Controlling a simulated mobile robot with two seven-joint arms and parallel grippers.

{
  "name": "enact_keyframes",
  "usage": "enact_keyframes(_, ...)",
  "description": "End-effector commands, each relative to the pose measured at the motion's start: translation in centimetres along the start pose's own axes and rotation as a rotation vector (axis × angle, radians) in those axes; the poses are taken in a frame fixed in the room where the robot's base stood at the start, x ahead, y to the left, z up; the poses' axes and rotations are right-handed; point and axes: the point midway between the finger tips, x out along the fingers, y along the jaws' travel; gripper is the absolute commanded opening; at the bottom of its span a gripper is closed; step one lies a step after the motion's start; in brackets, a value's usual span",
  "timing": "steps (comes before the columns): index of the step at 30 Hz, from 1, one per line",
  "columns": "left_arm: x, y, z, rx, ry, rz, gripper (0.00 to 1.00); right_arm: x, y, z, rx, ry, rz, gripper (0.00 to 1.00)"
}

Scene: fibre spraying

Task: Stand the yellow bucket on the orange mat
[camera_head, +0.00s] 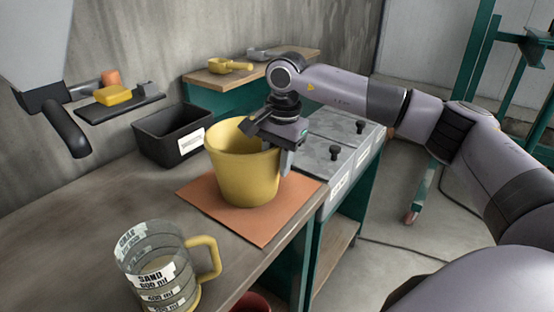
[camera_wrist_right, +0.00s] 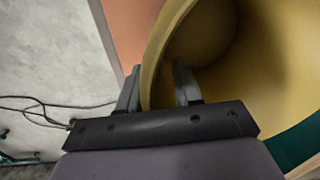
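The yellow bucket (camera_head: 238,175) stands upright on the orange mat (camera_head: 265,228), its base appearing to rest on it. My right gripper (camera_head: 287,158) is at the bucket's right rim. In the right wrist view the right gripper (camera_wrist_right: 160,88) has one finger outside and one inside the wall of the bucket (camera_wrist_right: 205,50). A gap shows between the wall and the inner finger, so the fingers look open around the wall. A bit of the mat (camera_wrist_right: 128,30) shows beside the bucket.
A clear measuring jug (camera_head: 158,270) with a yellow handle stands at the front left. A black bin (camera_head: 172,137) is behind the bucket. A grey unit with black knobs (camera_head: 335,145) is right of the mat. A shelf (camera_head: 120,107) holds a yellow sponge (camera_head: 113,95).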

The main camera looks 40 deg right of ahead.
Motion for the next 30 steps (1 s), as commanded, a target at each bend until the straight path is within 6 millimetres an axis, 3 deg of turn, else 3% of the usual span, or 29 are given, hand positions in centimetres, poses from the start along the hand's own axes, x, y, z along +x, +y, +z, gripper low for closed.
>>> enact_keyframes(5, -0.1, 0.0, -0.1, 0.0, 0.001, 0.0, 0.43, -1.4, -0.1, 0.0, 0.0, 0.0, -0.004, 0.34)
enact_keyframes(19, 0.0, 0.0, 0.0, 0.0, 0.0, 0.001, 0.43, -10.7, -0.1, 0.0, -0.001, 0.001, -0.003, 0.34)
enact_keyframes(24, 0.0, 0.0, 0.0, 0.0, 0.0, 0.001, 0.43, -12.1, -0.1, 0.0, -0.001, -0.001, -0.001, 0.34)
enact_keyframes(30, 0.0, 0.0, 0.0, 0.0, 0.0, 0.001, 0.43, -12.4, -0.1, 0.0, -0.001, -0.001, 0.0, 0.34)
